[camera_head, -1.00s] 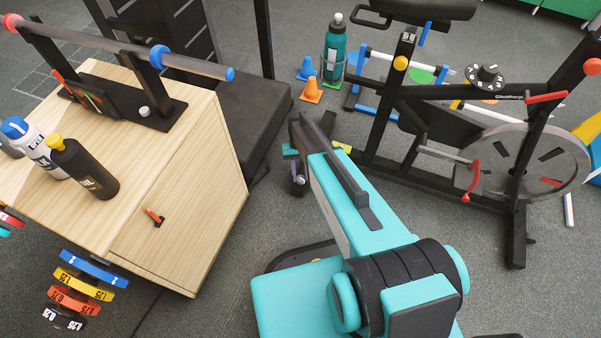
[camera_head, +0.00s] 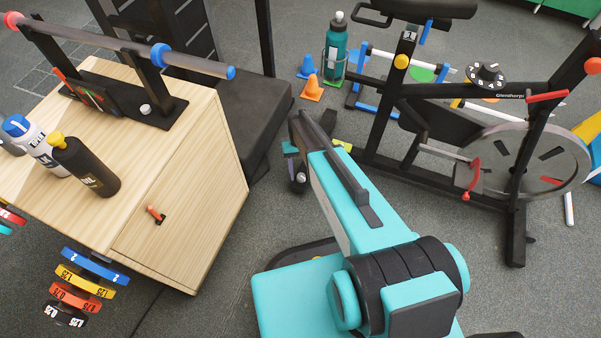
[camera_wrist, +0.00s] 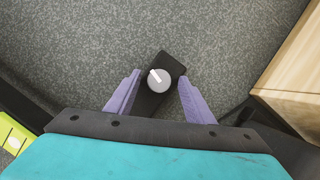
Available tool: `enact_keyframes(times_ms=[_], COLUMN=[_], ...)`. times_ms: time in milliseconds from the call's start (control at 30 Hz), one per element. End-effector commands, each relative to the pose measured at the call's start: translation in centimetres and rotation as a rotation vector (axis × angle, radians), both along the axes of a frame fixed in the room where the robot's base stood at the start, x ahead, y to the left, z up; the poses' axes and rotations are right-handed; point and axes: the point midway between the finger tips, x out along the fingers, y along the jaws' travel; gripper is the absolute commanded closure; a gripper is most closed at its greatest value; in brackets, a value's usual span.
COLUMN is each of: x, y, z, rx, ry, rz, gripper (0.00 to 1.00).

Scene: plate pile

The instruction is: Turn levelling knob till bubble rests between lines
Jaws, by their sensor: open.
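A round grey knob (camera_wrist: 161,84) with a white mark line sits on a black bar (camera_wrist: 173,63) above the floor in the wrist view. My gripper (camera_wrist: 159,76) is open, with one purple finger on each side of the knob. A gap shows between each finger and the knob. The knob also shows small in the head view (camera_head: 300,179), below the end of my arm. A yellow-green piece with dark lines (camera_wrist: 12,134) is cut off at the wrist view's left edge; it may be the level. I cannot make out a bubble.
A wooden cabinet (camera_head: 205,190) with bottles stands at left; its edge (camera_wrist: 290,75) is right of my gripper in the wrist view. An exercise bike (camera_head: 400,150) stands at right. Orange (camera_head: 312,90) and blue cones stand behind. Grey floor (camera_head: 500,300) is open at the lower right.

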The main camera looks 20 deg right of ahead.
Motion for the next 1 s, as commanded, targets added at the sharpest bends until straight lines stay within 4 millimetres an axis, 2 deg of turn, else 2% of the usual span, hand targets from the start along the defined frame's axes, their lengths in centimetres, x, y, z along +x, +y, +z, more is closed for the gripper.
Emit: enact_keyframes(times_ms=[267,800,1000], x=[0.9,4.1,4.9], y=[-0.1,-0.5,-0.6], z=[2.2,10.0,12.0], rx=[0.0,0.001,0.001], ry=[-0.002,-0.001,0.0], rz=[0.0,0.0,0.0], gripper=[0.52,0.52,0.52])
